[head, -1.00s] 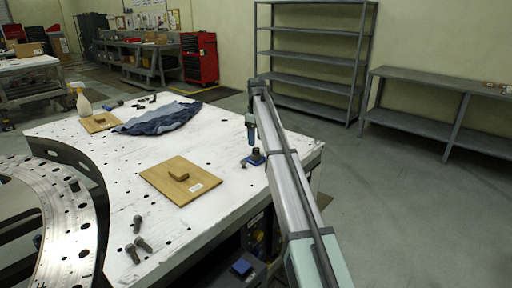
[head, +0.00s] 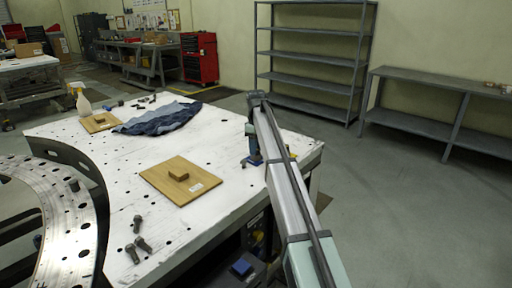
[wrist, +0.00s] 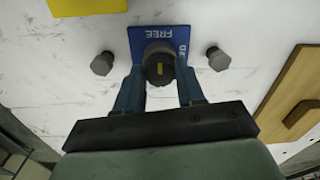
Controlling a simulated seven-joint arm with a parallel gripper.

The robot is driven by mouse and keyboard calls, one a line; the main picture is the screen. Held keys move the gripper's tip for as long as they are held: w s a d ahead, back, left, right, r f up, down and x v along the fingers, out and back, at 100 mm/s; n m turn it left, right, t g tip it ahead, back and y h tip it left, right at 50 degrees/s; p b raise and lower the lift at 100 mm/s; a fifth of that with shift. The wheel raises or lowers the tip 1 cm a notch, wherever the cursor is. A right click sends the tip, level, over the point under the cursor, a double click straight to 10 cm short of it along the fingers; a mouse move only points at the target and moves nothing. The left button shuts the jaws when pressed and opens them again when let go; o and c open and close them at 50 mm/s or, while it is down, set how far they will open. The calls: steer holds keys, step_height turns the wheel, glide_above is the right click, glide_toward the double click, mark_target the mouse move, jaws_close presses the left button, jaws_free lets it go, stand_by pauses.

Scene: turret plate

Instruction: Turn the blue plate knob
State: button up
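The blue plate (wrist: 137,38) lies on the white tabletop, with pale "FREE" lettering seen upside down in the wrist view. A dark round knob (wrist: 159,52) with a yellow mark stands on it. The fingers hide the plate's near part. In the head view my gripper (head: 253,149) is low at the table's right side, covering most of the plate and the knob.
Grey bolts (wrist: 102,63) (wrist: 218,58) stand left and right of the plate. A wooden board with a block (head: 180,181) lies to the left in the head view. A yellow piece (wrist: 85,6) shows at the wrist view's top. Blue cloth (head: 160,119) lies farther back.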

steer(key=c, duration=0.6)
steer(key=m, duration=0.8)
steer(key=shift+m, duration=0.3)
steer(key=m, duration=0.9)
steer(key=shift+m, duration=0.3)
